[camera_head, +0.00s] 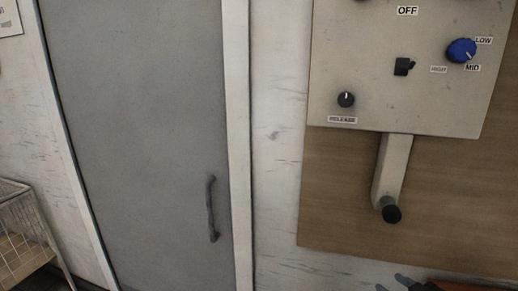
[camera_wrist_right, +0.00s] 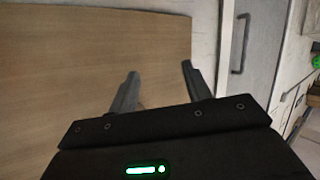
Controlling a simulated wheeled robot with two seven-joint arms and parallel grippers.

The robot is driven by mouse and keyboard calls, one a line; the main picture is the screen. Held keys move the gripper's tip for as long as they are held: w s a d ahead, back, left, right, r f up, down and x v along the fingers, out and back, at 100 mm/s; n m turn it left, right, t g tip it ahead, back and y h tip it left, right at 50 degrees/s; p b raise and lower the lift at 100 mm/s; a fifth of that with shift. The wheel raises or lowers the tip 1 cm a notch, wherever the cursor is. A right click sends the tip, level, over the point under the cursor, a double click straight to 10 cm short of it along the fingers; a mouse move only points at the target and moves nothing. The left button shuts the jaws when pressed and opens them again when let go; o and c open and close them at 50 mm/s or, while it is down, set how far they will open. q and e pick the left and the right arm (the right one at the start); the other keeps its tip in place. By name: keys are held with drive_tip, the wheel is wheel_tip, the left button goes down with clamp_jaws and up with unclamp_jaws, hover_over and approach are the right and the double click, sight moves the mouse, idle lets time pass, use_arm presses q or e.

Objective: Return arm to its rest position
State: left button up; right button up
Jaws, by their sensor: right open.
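My right gripper (camera_head: 391,283) shows only by its fingertips at the bottom edge of the head view, below the control panel. In the right wrist view the right gripper (camera_wrist_right: 160,69) has its two fingers spread apart with nothing between them. Behind them is a brown wooden board (camera_wrist_right: 80,50). My left gripper is in neither view. The grey control panel (camera_head: 400,100) has a blue knob (camera_head: 461,50) pointing near MID, a small black switch (camera_head: 402,67) and a black RELEASE knob (camera_head: 346,99). A nozzle arm with a black tip (camera_head: 391,213) hangs below the panel.
The wooden board (camera_head: 330,200) backs the panel. A grey door (camera_head: 140,130) with a dark handle (camera_head: 212,208) is to the left. A wire basket (camera_head: 22,240) stands at the far left. A green object (camera_wrist_right: 316,62) shows at the wrist view's right edge.

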drive_tip(key=s+a+f+m+g+h, duration=0.1)
drive_tip(key=s+a+f+g, duration=0.45)
drive_tip(key=s+f, duration=0.55)
drive_tip(key=s+a+f+m+g+h, duration=0.15)
drive_tip(key=s+a+f+g, duration=0.4)
drive_tip(key=s, duration=0.95)
wheel_tip(320, 180, down, 30)
drive_tip(key=s+a+b, duration=0.1)
drive_tip(key=b, duration=0.2)
drive_tip(key=s+d+f+g+b, duration=0.1)
drive_tip(key=s+d+f, duration=0.1)
drive_tip(key=s+f, duration=1.4)
drive_tip(key=shift+s+d+f+g+b, duration=0.3)
drive_tip(key=shift+s+f, duration=0.05)
drive_tip(key=shift+f, duration=0.5)
drive_tip(key=shift+n+h, duration=0.25)
drive_tip(key=shift+c, duration=0.4)
